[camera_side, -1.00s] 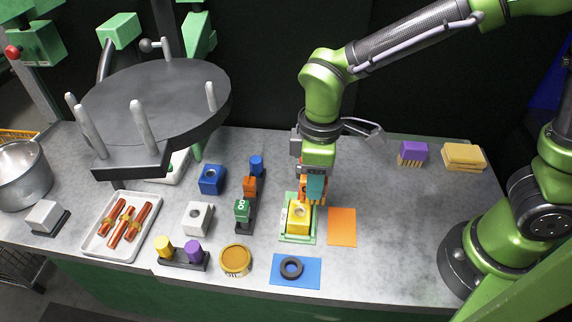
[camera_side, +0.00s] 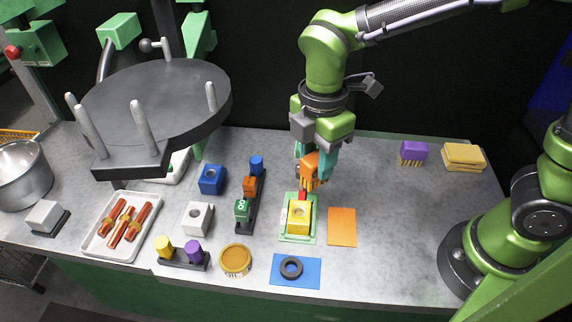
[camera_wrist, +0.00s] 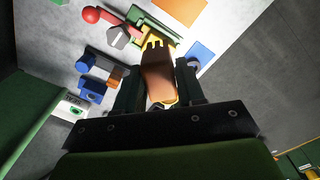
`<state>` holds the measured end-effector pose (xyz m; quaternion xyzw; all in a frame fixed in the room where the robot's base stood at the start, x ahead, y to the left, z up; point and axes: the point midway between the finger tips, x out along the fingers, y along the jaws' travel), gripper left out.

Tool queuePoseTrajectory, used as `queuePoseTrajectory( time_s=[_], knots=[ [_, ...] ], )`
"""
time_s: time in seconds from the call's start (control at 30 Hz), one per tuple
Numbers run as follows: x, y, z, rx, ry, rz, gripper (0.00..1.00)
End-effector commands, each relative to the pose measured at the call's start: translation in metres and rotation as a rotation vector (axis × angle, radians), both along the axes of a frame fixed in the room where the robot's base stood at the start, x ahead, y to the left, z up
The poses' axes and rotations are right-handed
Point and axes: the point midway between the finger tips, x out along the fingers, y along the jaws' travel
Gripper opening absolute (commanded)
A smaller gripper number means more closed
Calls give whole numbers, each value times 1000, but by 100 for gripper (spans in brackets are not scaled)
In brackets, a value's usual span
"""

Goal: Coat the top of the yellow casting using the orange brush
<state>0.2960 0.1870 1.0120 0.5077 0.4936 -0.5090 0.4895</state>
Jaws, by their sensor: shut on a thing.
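The yellow casting (camera_side: 299,217), a block with a round hole in its top, sits on a green fixture (camera_side: 284,236) near the front of the bench. My gripper (camera_side: 312,165) has teal fingers and is shut on the orange brush (camera_side: 309,173). The brush hangs bristles down, above and behind the casting, apparently clear of it. In the wrist view the brush (camera_wrist: 158,82) lies between my fingers and hides much of what is beyond. I cannot tell how much of the casting's top is coated.
A small red part (camera_side: 302,195) shows just behind the casting. An orange sheet (camera_side: 342,227) lies right of it, and a blue sheet with a dark ring (camera_side: 291,267) in front. An amber-topped jar (camera_side: 235,260) and a rack of coloured blocks (camera_side: 249,205) stand left. A purple brush (camera_side: 413,152) stands back right.

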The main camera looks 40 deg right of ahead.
Motion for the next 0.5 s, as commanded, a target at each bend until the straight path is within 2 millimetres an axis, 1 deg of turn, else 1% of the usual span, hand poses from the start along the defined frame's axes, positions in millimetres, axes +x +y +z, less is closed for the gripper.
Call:
queuePoseTrajectory(
  time_s=[0.17, 0.5],
  knots=[
    [-1, -1, -8, -4, 6, 38, 14],
    [-1, 0, -39, -4, 7, 36, 14]
  ],
)
